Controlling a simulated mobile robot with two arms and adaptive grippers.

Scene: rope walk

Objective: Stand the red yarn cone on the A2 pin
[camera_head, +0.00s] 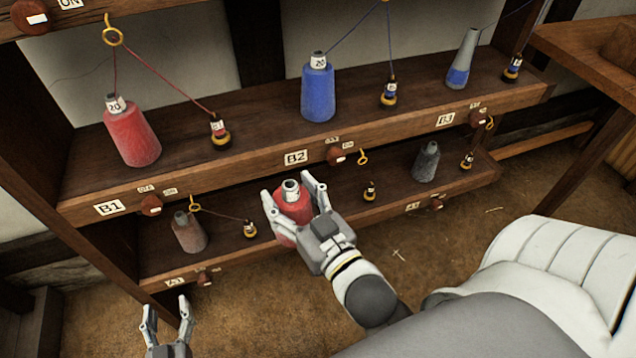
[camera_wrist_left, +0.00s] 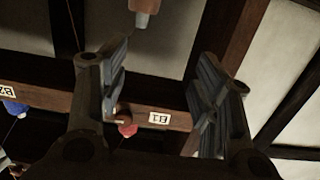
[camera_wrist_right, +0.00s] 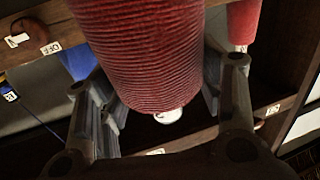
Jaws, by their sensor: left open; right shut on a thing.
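A red yarn cone (camera_head: 292,215) with a pale top is held in my right gripper (camera_head: 296,196), which is shut on it. It is at the middle of the lower shelf (camera_head: 330,208), roughly upright. In the right wrist view the ribbed red cone (camera_wrist_right: 140,50) fills the space between the fingers. The A2 label and pin cannot be seen; my gripper and the cone cover part of the middle bay. I cannot tell whether the cone touches the shelf. My left gripper (camera_head: 167,312) is open and empty, low in front of the shelf's left end.
The upper shelf holds another red cone (camera_head: 132,133), a blue cone (camera_head: 318,90) and a mostly grey cone (camera_head: 461,62).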

